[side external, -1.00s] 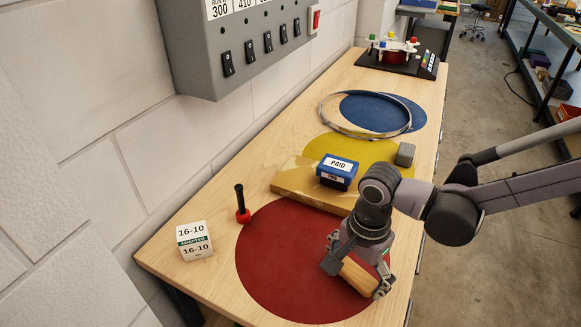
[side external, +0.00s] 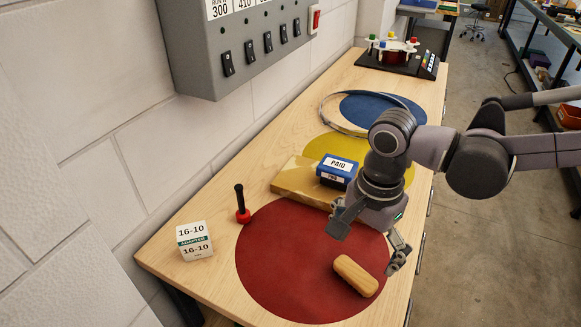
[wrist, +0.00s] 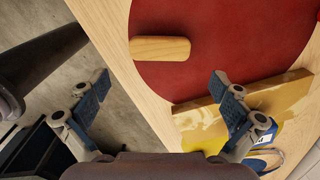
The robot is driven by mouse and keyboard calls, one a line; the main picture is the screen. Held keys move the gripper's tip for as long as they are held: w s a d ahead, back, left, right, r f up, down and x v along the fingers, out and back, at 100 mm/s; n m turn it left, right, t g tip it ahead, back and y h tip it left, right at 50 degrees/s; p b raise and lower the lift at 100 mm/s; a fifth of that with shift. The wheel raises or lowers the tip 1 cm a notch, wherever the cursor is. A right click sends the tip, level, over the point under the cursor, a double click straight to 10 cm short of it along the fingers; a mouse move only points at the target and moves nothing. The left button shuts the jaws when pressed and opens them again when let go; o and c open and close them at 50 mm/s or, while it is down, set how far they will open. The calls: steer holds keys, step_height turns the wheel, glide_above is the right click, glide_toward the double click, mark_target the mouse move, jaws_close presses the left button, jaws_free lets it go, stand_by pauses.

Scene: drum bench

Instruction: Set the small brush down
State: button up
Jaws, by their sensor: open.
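The small brush (side external: 356,276) lies on the red disc (side external: 285,270) near its right side. Only its rounded wooden top shows; any bristles are hidden. In the wrist view the brush (wrist: 160,49) lies ahead of the fingers, near the edge of the red disc. My gripper (side external: 366,240) is above and behind the brush, clear of it. Its fingers are spread wide, with nothing between them; they also show apart in the wrist view (wrist: 157,95).
A blue box marked PAID (side external: 337,170) sits on a tan board (side external: 300,181) behind the disc. A red-based black handle (side external: 241,204) and a white adapter box (side external: 194,241) stand at left. A metal hoop (side external: 335,112) lies farther back. The bench's right edge is close.

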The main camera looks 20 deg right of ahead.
steer(key=s+d+r+n+t, duration=0.1)
steer(key=d+n+t, duration=0.2)
steer(key=d, duration=0.9)
steer(key=s+d+r+n+t, duration=0.1)
steer(key=d+n+t, duration=0.3)
steer(key=d+n, duration=0.6)
steer(key=shift+d+r, duration=0.6)
steer(key=shift+d, duration=0.45)
